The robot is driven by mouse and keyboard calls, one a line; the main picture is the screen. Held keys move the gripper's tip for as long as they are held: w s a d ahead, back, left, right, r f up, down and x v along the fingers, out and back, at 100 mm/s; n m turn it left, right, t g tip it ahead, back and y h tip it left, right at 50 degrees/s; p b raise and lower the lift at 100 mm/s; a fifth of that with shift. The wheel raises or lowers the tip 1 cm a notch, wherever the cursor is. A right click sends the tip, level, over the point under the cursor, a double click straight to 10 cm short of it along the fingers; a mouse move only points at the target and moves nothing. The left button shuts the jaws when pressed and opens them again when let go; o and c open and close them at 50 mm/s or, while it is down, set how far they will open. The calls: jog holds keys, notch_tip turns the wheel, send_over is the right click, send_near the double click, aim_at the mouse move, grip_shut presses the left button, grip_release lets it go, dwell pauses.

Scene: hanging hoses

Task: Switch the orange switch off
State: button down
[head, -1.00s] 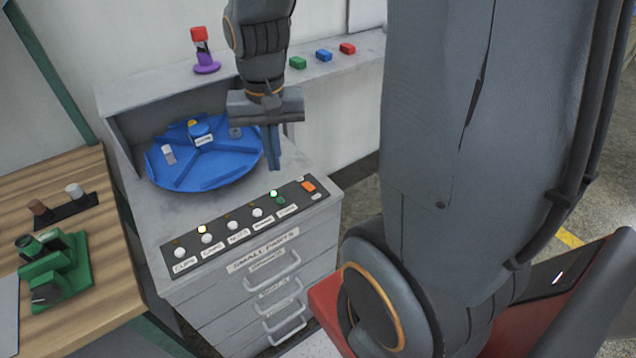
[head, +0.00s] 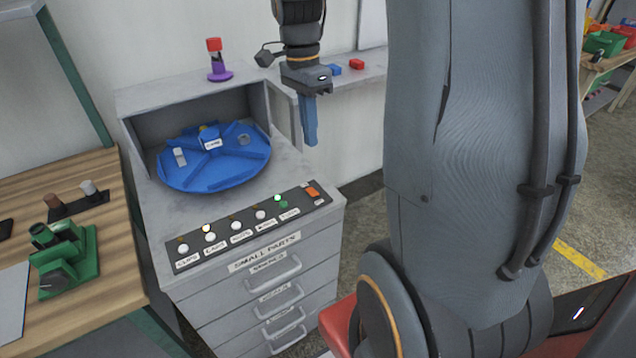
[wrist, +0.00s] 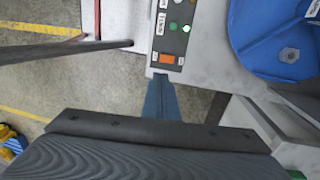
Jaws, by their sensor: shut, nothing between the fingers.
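The orange switch (head: 313,192) sits at the right end of the black control panel (head: 252,222) on the grey cabinet's top edge. It also shows in the wrist view (wrist: 167,59), just beyond my fingertips in the picture. Its on or off position is too small to tell. A green lamp (head: 277,198) on the panel is lit, and a green button (head: 282,205) is below it. My gripper (head: 311,140) is shut and empty, pointing down above and behind the switch, apart from the panel. Its blue fingers also show in the wrist view (wrist: 160,82).
A blue divided turntable (head: 215,165) stands on the cabinet behind the panel. Several white buttons line the panel, with one more lamp (head: 206,228) lit. A shelf behind holds a red and purple item (head: 218,62) and small blocks. A wooden bench (head: 100,170) is at left.

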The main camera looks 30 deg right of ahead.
aim_at(317, 195)
jog(key=shift+f, duration=0.1)
jog(key=f+p, duration=0.1)
jog(key=f, duration=0.3)
jog(key=s+f+p, duration=0.1)
jog(key=f, duration=0.4)
jog(key=s+f+p, duration=0.1)
jog(key=f, duration=0.3)
jog(key=shift+f, duration=0.4)
jog(key=shift+d, duration=0.1)
